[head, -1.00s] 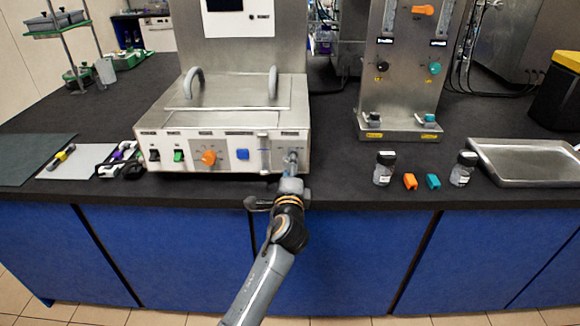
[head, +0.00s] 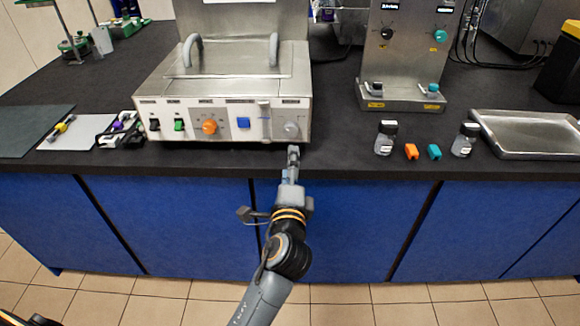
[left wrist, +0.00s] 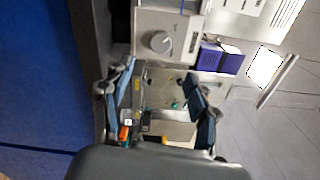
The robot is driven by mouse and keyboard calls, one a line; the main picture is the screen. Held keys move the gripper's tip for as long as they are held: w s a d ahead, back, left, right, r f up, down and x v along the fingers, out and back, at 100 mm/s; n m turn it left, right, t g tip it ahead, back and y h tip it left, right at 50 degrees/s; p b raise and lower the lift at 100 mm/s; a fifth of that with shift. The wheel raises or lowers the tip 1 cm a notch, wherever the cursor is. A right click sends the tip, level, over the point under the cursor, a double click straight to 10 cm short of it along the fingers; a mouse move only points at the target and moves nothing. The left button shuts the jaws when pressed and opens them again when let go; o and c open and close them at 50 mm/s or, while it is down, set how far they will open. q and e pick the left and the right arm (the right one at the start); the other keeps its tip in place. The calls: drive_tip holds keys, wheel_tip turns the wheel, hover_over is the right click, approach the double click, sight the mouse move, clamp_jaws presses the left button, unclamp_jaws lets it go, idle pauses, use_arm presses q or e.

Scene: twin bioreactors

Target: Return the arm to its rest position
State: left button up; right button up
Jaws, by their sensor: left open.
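My left gripper (head: 293,152) is in front of the metal unit (head: 220,97), at the counter's front edge, just below and apart from the grey knob (head: 291,130). In the left wrist view, my left gripper (left wrist: 160,80) has its two blue-grey fingers spread with nothing between them. The grey knob (left wrist: 158,42) shows beyond the fingertips there. The left arm reaches up from the bottom of the head view. My right gripper is not in view.
Two jars (head: 386,138) (head: 465,140), an orange clip (head: 411,151), a teal clip (head: 434,152) and a metal tray (head: 525,133) line the counter's right side. A second metal stand (head: 400,95) is behind them. Blue cabinet fronts (head: 350,225) are below; floor space is clear.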

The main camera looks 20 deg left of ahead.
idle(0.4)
use_arm(q)
drive_tip(key=s+d+f+n+g+h, duration=0.1)
drive_tip(key=d+f+g+h, duration=0.1)
drive_tip(key=f, duration=1)
drive_tip(key=s+d+f+g+h, duration=0.1)
drive_tip(key=f+g+h, duration=0.15)
drive_tip(key=f, duration=0.95)
drive_tip(key=s+f+n+g, duration=0.2)
drive_tip(key=s+f, duration=0.3)
drive_tip(key=f, duration=0.3)
drive_tip(key=s+f+n+g, duration=0.1)
drive_tip(key=s+f+g, duration=0.1)
drive_tip(key=s+f, duration=0.5)
drive_tip(key=s+a+f+n+g, duration=0.4)
drive_tip(key=s+f, duration=0.8)
drive_tip(key=f, duration=0.2)
drive_tip(key=s+a+f+n+g, duration=0.2)
drive_tip(key=s+a+f+n, duration=0.1)
drive_tip(key=s, duration=0.8)
drive_tip(key=s+a+f+n+g+p, duration=0.1)
drive_tip(key=s+f, duration=0.4)
drive_tip(key=s, duration=0.6)
drive_tip(key=shift+a+n+g, duration=0.45)
drive_tip(key=shift+a+n, duration=0.7)
drive_tip(key=shift+n, duration=0.05)
drive_tip(key=shift+s+f+h, duration=0.1)
drive_tip(key=shift+h, duration=0.15)
